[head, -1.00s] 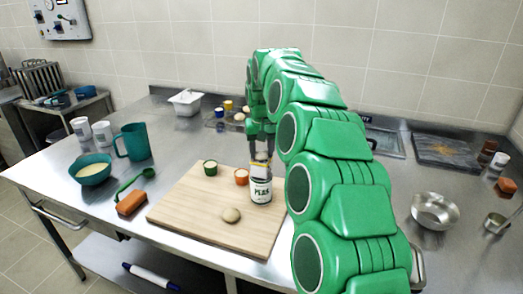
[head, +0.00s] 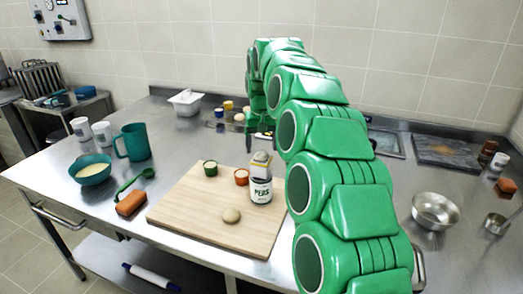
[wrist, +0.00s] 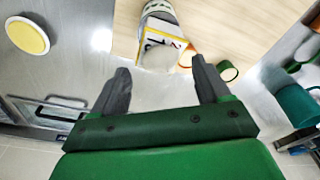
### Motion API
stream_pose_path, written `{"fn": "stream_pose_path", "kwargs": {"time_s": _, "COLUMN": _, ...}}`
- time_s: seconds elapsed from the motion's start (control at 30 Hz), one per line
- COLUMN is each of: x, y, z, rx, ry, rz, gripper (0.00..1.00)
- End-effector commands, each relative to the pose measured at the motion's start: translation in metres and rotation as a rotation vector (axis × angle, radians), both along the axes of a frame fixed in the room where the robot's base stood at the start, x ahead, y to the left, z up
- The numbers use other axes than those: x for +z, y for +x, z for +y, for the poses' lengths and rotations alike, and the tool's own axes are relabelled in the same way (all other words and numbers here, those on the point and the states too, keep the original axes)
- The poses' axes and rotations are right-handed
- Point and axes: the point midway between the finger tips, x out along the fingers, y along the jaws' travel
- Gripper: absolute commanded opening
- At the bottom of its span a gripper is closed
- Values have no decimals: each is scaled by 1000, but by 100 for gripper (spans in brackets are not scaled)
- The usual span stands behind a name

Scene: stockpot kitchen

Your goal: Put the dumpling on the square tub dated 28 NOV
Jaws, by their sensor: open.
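My gripper (wrist: 160,66) is open, with its two dark fingers spread wide in the wrist view and nothing held between them. In the head view my arm mostly hides it. Just beyond the fingertips is a pale rounded lump, looking like the dumpling (wrist: 160,57); it also shows in the head view (head: 261,156). It appears to rest on a small tub with a yellow-edged white label (wrist: 156,41), close by the PEAS can (head: 261,191). The label's dark print is partly covered, and I cannot read its date.
The wooden board (head: 190,212) bears a green ramekin (head: 210,168), an orange ramekin (head: 241,177) and a round beige piece (head: 231,215). A teal jug (head: 133,142) and bowl (head: 91,170) stand left. A white container (head: 186,102) stands behind. A metal bowl (head: 435,210) stands right.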

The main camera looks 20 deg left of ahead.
Motion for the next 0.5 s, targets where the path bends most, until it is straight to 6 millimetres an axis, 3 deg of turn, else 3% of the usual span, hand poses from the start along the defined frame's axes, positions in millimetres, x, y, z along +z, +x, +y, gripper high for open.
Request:
{"fn": "stream_pose_path", "kwargs": {"time_s": 0.1, "x": 25, "y": -1, "z": -1, "rx": -1, "ry": 4, "rz": -8, "gripper": 76}}
{"fn": "stream_pose_path", "kwargs": {"time_s": 0.5, "x": 76, "y": -6, "z": -4, "rx": -1, "ry": 2, "rz": -6, "gripper": 76}}
